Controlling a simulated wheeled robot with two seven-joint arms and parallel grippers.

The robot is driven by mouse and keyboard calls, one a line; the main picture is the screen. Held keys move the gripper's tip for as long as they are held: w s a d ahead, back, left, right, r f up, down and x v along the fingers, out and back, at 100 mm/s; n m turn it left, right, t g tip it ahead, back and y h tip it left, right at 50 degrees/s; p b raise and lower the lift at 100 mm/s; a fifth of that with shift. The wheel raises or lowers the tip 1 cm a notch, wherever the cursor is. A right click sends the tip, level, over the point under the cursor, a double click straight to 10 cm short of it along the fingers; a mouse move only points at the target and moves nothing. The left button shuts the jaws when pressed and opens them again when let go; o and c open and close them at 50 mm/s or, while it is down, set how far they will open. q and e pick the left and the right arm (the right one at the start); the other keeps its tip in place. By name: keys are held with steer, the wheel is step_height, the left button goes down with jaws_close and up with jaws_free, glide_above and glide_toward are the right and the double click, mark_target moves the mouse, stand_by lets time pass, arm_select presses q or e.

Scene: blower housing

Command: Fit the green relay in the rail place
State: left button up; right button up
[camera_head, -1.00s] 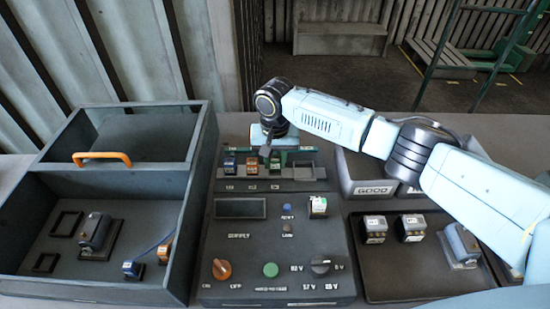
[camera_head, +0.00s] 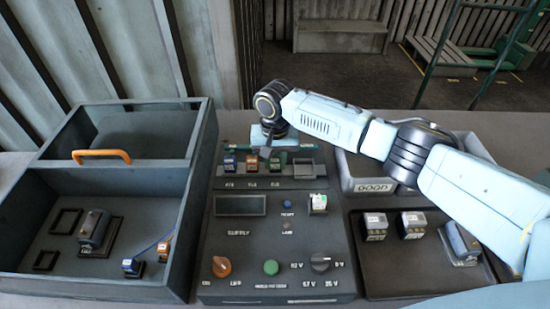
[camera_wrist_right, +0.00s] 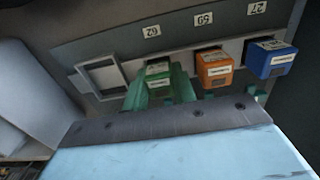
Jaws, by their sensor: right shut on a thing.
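The green relay (camera_head: 275,166) is in the rail row (camera_head: 290,182), beside the orange relay (camera_head: 251,164), with the blue relay (camera_head: 229,163) further left. In the right wrist view, the green relay (camera_wrist_right: 158,74) sits between the orange relay (camera_wrist_right: 214,66) and an empty square frame (camera_wrist_right: 103,77). My right gripper (camera_head: 267,151) is shut on the green relay from above and behind. The fingers partly hide the relay's sides, and I cannot tell whether it is fully seated. My left gripper is not in view.
The supply panel (camera_head: 275,245) with knobs and buttons is in front of the rail. A grey bin (camera_head: 375,187) and a dark tray (camera_head: 400,279) with several parts are at the right. A divided box (camera_head: 90,285) with an orange handle (camera_head: 102,154) stands at the left.

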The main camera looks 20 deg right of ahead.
steer(key=shift+f, duration=0.1)
steer(key=o, duration=0.9)
steer(key=shift+c, duration=0.2)
step_height(320, 180, up, 14)
steer(key=p, duration=0.1)
steer(key=shift+f, duration=0.25)
